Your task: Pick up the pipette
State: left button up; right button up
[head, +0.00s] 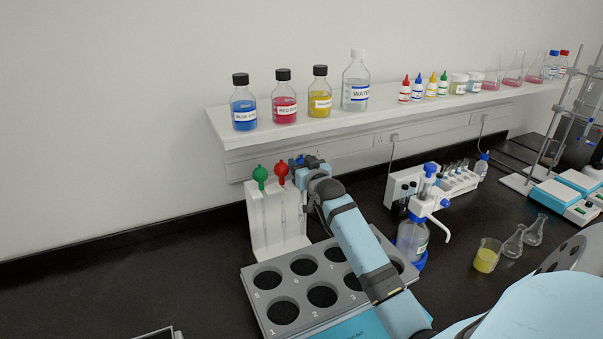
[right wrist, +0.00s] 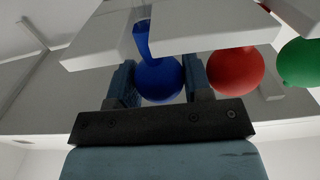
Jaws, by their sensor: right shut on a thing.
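A white pipette stand (head: 262,228) stands at the back of the black bench, below the shelf. It holds a pipette with a green bulb (head: 260,174) and one with a red bulb (head: 281,170). My right gripper (head: 302,163) reaches the stand's right end and is shut on a pipette with a blue bulb. In the right wrist view the blue bulb (right wrist: 159,80) sits between the two fingers, its neck in a slot of the white stand. The red bulb (right wrist: 235,74) is close beside the right finger, the green bulb (right wrist: 300,62) farther right. My left gripper is not in view.
A grey rack with numbered holes (head: 252,290) lies in front of the stand. A white shelf (head: 222,127) with bottles hangs above. A dispenser bottle (head: 412,236) stands to the right, beyond my arm. A beaker of yellow liquid (head: 486,258) and flasks stand farther right.

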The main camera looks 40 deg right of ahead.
jog(key=shift+r+b, duration=0.35)
jog(key=shift+r, duration=0.25)
jog(key=b+v, duration=0.2)
jog(key=v, duration=0.6)
notch_tip(320, 180, up, 13)
jog(key=p+v, duration=0.1)
jog(key=v, duration=0.6)
jog(key=shift+s+r+p, duration=0.25)
jog(key=shift+r+p, duration=0.05)
jog(key=shift+r, duration=0.1)
notch_tip(320, 180, up, 3)
jog(key=p, duration=0.3)
jog(key=shift+p, duration=0.3)
